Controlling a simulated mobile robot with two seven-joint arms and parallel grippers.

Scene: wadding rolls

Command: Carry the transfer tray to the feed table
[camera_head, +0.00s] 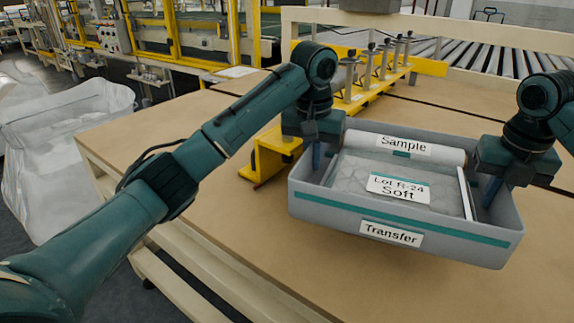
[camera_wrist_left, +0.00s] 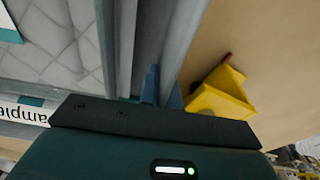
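The grey transfer tray (camera_head: 340,212), with a teal stripe and a "Transfer" label, is at the right of the head view over the brown table. It holds a white roll labelled "Sample" (camera_head: 360,139) and a quilted pad labelled "Lot R-24 Soft" (camera_head: 350,170). My left gripper (camera_head: 316,156) is shut on the tray's left wall, and its blue fingers (camera_wrist_left: 163,88) show at the wall in the left wrist view. My right gripper (camera_head: 489,190) is at the right wall, a blue finger inside it; the outer finger is hidden. I cannot tell whether the tray touches the table.
A yellow stand with several metal posts (camera_head: 368,88) is on the table (camera_head: 225,240) behind and left of the tray. White bags (camera_head: 60,150) stand on the floor at left. A roller conveyor (camera_head: 500,60) is at the back right. The table's front left is clear.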

